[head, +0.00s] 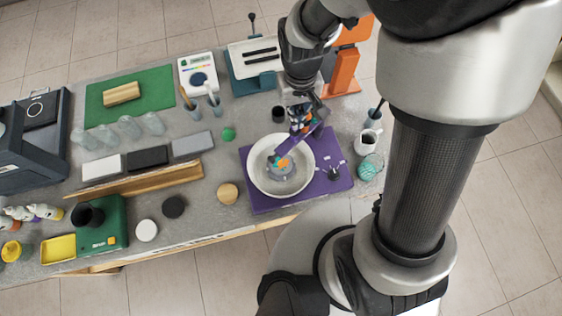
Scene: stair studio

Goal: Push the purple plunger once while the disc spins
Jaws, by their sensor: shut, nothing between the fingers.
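A purple base (262,205) lies near the table's front edge with a white bowl (254,182) on it. A round grey disc (276,172) with orange and teal patches sits in the bowl. A single picture does not show whether it spins. A purple bar (296,142) reaches over the bowl's back rim toward the disc. I cannot tell the plunger apart from this bar. My gripper (303,123) is shut and points down at the bar's back end. It hides part of the bar, and I cannot tell whether they touch.
A small black lever (334,173) stands on the base's right side. A white cup (367,141) and a teal ball (370,167) are close on the right. An orange stand (344,70) rises behind. A wooden disc (228,194) and a green lump (229,134) lie left.

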